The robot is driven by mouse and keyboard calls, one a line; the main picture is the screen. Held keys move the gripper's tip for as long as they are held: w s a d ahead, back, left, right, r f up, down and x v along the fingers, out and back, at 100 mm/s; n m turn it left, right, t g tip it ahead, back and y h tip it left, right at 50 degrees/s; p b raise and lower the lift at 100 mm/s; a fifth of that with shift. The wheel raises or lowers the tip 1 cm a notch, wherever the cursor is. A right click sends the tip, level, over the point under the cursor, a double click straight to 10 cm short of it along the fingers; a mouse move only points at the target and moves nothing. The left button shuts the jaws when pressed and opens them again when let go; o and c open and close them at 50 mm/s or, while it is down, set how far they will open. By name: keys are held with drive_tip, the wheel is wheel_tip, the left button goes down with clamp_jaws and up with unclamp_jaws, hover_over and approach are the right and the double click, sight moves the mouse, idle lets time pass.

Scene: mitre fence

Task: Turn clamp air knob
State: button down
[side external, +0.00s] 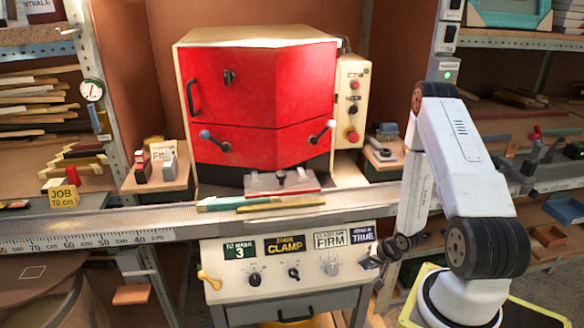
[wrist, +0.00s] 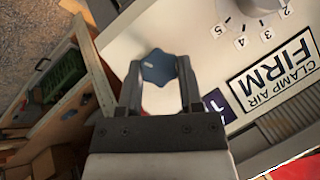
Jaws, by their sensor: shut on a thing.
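The clamp air knob (side external: 331,268) is a pale grey dial on the white control panel, below the sign reading FIRM (side external: 330,240). In the wrist view, part of this knob (wrist: 262,4) shows at the top edge, with number marks around it and the CLAMP AIR FIRM sign (wrist: 270,75) beside it. My gripper (wrist: 158,80) has its fingers on both sides of a blue lobed knob (wrist: 158,68), shut on it. In the side view my gripper (side external: 376,262) is at the panel's right end, right of the clamp air knob, and hides the blue knob.
Two black knobs (side external: 254,279) (side external: 293,273) sit further left on the panel. A purple-blue TRUE sign (side external: 362,235) is just above my gripper. The bench edge with a ruler (side external: 100,240) overhangs the panel. A red-fronted machine (side external: 262,100) stands above. Open shelves lie to the right.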

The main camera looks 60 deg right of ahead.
drive_tip(key=shift+c, duration=1.2)
unclamp_jaws()
drive_tip(key=shift+r, duration=0.1)
drive_tip(key=shift+v, duration=1.15)
wheel_tip(320, 180, up, 9)
drive_tip(key=s, duration=0.1)
drive_tip(key=shift+s+a, duration=0.15)
drive_tip(key=shift+s, duration=0.05)
drive_tip(key=shift+w+r, duration=0.1)
